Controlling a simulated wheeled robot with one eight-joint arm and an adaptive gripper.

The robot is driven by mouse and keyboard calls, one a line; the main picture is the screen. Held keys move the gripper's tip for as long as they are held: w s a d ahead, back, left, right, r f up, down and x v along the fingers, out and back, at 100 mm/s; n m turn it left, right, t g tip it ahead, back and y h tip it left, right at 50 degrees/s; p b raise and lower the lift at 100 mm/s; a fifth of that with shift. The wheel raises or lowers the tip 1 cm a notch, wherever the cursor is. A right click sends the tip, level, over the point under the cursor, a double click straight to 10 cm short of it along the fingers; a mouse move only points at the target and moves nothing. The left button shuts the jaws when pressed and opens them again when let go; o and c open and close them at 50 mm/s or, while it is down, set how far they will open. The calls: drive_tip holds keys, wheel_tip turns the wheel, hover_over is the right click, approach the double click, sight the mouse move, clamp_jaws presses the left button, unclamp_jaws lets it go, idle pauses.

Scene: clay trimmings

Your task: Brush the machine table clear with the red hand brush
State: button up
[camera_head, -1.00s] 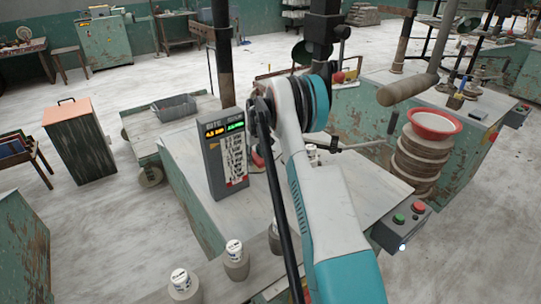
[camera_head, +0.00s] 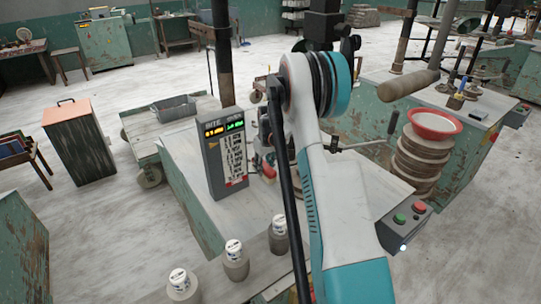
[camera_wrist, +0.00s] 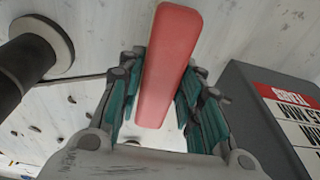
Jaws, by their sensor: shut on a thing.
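In the wrist view the red hand brush (camera_wrist: 168,65) lies lengthwise between the teal-padded fingers of my gripper (camera_wrist: 160,105), which is shut on it. The brush's bristles are hidden. In the head view a bit of the red brush (camera_head: 268,169) shows low over the table, just right of the display box; my arm hides most of the gripper. The machine table (camera_head: 365,190) is a pale, worn top. In the wrist view several small dark specks (camera_wrist: 71,99) lie on the pale surface at left; I cannot tell whether they are clay trimmings.
A grey display box (camera_head: 224,155) stands close to the gripper, also at right in the wrist view (camera_wrist: 250,110). A dark post with a round foot (camera_wrist: 45,45) stands at left there. Capped jars (camera_head: 235,262) line the front edge; a button box (camera_head: 405,222) hangs at right.

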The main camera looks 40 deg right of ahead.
drive_tip(key=shift+s+d, duration=0.1)
drive_tip(key=shift+s, duration=0.05)
idle(0.3)
drive_tip(key=shift+r+p, duration=2.2)
drive_tip(key=shift+r, duration=2.3)
